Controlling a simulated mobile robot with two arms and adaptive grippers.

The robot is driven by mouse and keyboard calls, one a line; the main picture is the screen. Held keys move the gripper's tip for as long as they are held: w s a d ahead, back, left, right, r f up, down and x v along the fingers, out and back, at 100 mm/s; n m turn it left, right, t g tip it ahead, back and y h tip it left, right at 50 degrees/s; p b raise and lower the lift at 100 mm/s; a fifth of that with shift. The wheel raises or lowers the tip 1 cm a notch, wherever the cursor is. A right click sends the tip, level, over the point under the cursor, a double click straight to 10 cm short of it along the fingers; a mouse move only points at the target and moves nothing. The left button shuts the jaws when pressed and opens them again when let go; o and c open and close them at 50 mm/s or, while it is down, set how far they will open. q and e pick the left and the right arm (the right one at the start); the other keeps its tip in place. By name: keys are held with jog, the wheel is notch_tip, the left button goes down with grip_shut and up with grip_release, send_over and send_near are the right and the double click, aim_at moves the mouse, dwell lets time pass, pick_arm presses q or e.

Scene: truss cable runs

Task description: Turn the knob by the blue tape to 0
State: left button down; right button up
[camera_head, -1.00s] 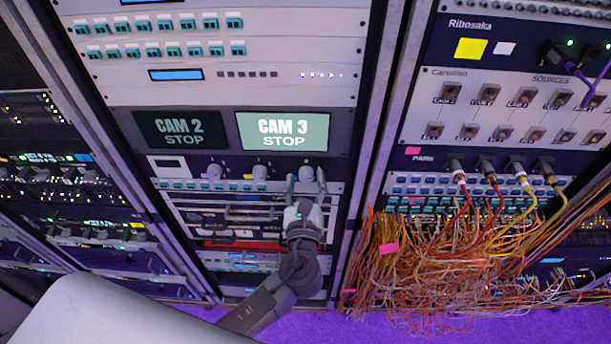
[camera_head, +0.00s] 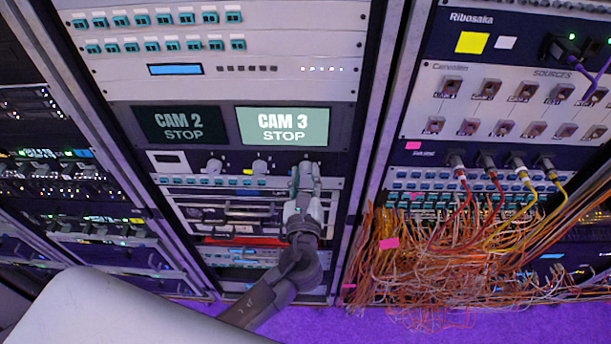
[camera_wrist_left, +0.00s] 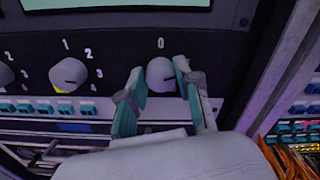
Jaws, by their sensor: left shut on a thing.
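Three pale round knobs sit in a row on the dark panel under the CAM 2 and CAM 3 screens. My left gripper (camera_head: 305,177) is shut on the rightmost knob, with its teal fingers (camera_wrist_left: 153,92) on either side of it in the left wrist view. This knob (camera_wrist_left: 160,73) has a white 0 above it; its other marks are hidden by the fingers. The middle knob (camera_head: 259,167) has yellow tape at its lower left. The left knob (camera_head: 213,167) shows only in part in the wrist view. I cannot make out blue tape. My right gripper is not in view.
The CAM 3 screen (camera_head: 283,128) is just above the held knob. A row of teal connectors (camera_head: 225,181) runs below the knobs. A rack post (camera_head: 365,150) stands close on the right, with tangled orange cables (camera_head: 440,265) beyond it.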

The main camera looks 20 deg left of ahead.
pick_arm(q)
jog(key=n+b, duration=0.2)
jog(key=n, duration=0.1)
jog(key=shift+f+n+b, duration=0.2)
jog(key=shift+n+b, duration=0.1)
jog(key=shift+b, duration=0.05)
jog(key=n+b, duration=0.3)
jog(key=n, duration=0.1)
jog(key=shift+a+f+n, duration=0.1)
jog(key=shift+n, duration=0.2)
jog(key=n+b, duration=0.2)
jog(key=n, duration=0.1)
jog(key=shift+b, duration=0.3)
jog(key=shift+n+b, duration=0.8)
jog(key=shift+n, duration=0.8)
jog(key=c, duration=0.8)
grip_release()
